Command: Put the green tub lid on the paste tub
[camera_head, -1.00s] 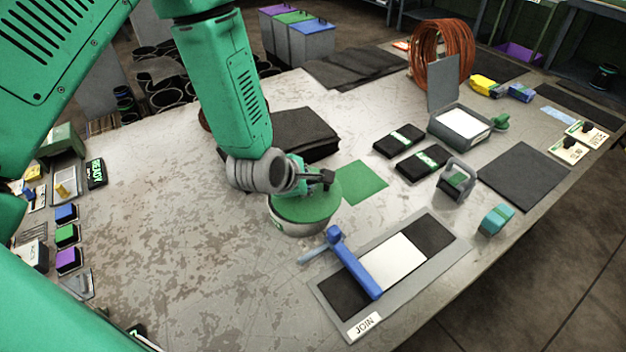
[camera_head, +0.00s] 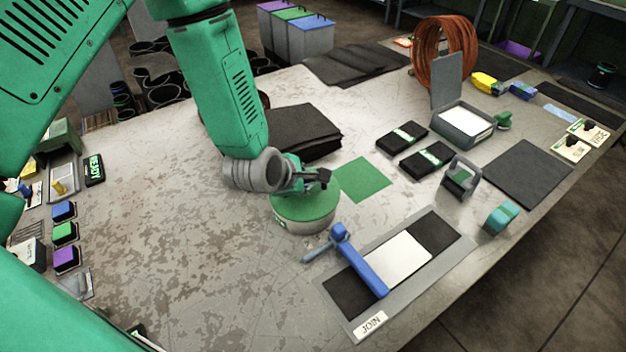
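The paste tub (camera_head: 306,227) is a pale round tub standing on the table near the middle of the view. The green tub lid (camera_head: 296,208) lies flat over its top and looks level and centred on the rim. My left gripper (camera_head: 318,182) is directly above the lid, with its fingers down at the lid's top. It appears shut on the lid's grip, though the wrist and fingers hide most of that contact. My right gripper is not in view.
A green square mat (camera_head: 363,179) lies just right of the tub. A dark stack of sheets (camera_head: 305,130) is behind. Bare table (camera_head: 180,240) lies to the left.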

